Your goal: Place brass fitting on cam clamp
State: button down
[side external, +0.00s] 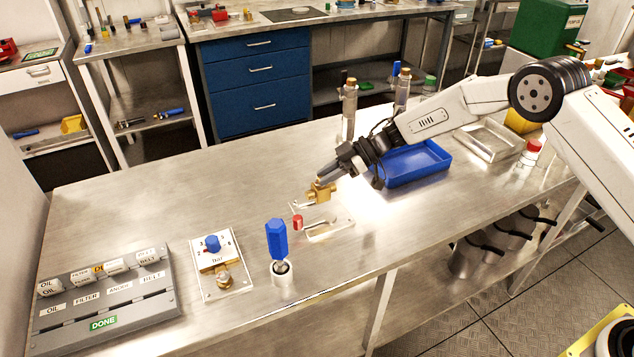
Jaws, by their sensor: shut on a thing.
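The brass fitting (319,194) is held in my gripper (324,178), which is shut on it near the middle of the bench. The fitting seems to be just above the cam clamp, a small pale metal fixture (330,232) with a red knob or handle end (297,222). Part of the fixture lies behind and beneath the fitting. I cannot tell from this one view whether the fitting touches the clamp.
A blue-handled tool (278,238) stands in a white holder at front left of the clamp. A plate with a blue knob (213,243) and a grey label board (110,300) lie further left. A blue tray (415,165) and metal cylinders (349,105) stand behind. Bench (160,200) at back left is clear.

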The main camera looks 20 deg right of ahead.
aim_at(328, 185)
jog(key=shift+w, duration=0.15)
jog(key=shift+w+a+f, duration=0.1)
jog(key=shift+w+f, duration=0.1)
jog(key=shift+f, duration=1.65)
jog(key=shift+f, duration=0.15)
jog(key=c, duration=0.6)
grip_release()
jog(key=shift+o, duration=0.2)
jog(key=v, duration=1.2)
